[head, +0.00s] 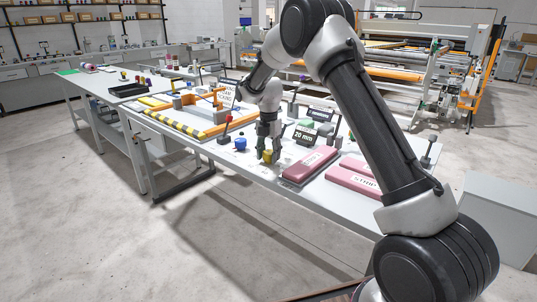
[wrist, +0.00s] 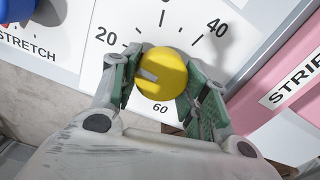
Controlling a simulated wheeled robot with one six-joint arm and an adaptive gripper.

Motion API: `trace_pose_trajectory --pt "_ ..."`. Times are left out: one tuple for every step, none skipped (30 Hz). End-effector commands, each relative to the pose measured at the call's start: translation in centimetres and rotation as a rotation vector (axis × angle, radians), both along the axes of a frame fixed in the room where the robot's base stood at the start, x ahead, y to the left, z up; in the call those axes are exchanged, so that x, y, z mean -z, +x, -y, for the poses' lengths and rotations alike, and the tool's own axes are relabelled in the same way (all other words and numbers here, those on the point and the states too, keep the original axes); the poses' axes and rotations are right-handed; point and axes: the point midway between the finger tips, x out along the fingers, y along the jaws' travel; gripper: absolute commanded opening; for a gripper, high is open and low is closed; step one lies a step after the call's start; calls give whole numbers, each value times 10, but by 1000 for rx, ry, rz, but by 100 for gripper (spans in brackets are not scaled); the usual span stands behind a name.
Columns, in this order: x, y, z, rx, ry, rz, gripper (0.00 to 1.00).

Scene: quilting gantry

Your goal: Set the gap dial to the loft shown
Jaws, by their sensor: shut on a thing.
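The yellow gap dial (wrist: 161,73) sits on a white scale plate (wrist: 178,17) marked 20, 40 and 60, with tick marks. My gripper (wrist: 155,80) is shut on the dial, with a green-padded finger on either side. The dial's grey pointer wedge points left and slightly up, below the 20 label; the left finger hides part of the scale there. In the head view, my gripper (head: 268,151) reaches down onto the yellow dial (head: 267,158) near the table's front edge. A black sign (head: 305,135) reading 20 mm stands behind and to the right.
A blue knob (head: 240,144) and a red-topped lever (head: 226,129) are left of the gripper. A hazard-striped orange frame (head: 190,122) is farther left.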

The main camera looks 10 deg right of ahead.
Motion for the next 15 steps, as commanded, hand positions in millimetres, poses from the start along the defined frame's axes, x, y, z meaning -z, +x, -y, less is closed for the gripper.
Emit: trace_pose_trajectory --pt "-2 1 0 -15 0 6 21" --pt "-2 1 0 -24 0 6 21" --pt "-2 1 0 -34 0 6 21" --pt "-2 1 0 -40 0 6 21" --pt "-2 1 0 -46 0 6 21" --pt "-2 1 0 -53 0 6 21" --pt "-2 1 0 -56 0 6 21" --pt "-2 1 0 -59 0 6 21" --pt "-2 1 0 -62 0 6 21" --pt "-2 1 0 -63 0 6 21" --pt "-2 1 0 -65 0 6 21" --pt "-2 1 0 -65 0 6 21" --pt "-2 1 0 -66 0 6 21" --pt "-2 1 0 -66 0 6 21" --pt "-2 2 0 -66 0 6 21"
